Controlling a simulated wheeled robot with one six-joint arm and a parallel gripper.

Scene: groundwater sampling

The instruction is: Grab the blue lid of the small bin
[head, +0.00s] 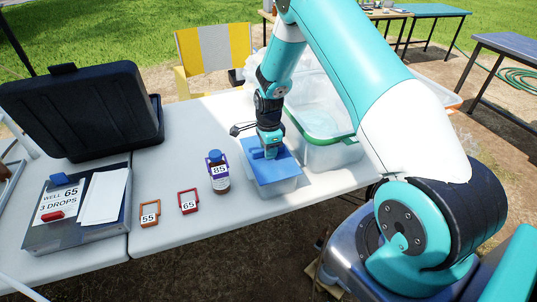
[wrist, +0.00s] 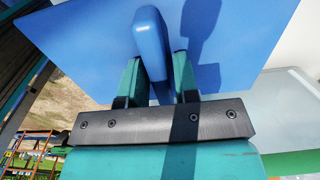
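The small bin (head: 285,187) stands on the white table, a clear tub with a flat blue lid (head: 286,172) on top. The lid also fills much of the wrist view (wrist: 90,35), with an upright rounded blue handle (wrist: 151,45). My gripper (head: 268,152) is right above the lid, pointing down. In the wrist view my gripper's two fingers (wrist: 157,75) stand on either side of the handle. A narrow gap shows beside the left finger, so they look open around it. Contact on the right side is hard to tell.
A larger clear bin with a green rim (head: 345,139) stands right behind the small bin. A labelled bottle "85" (head: 218,178) and red "65" (head: 188,203) and orange "55" (head: 149,218) tags are to the left. A black case (head: 85,110) sits farther left.

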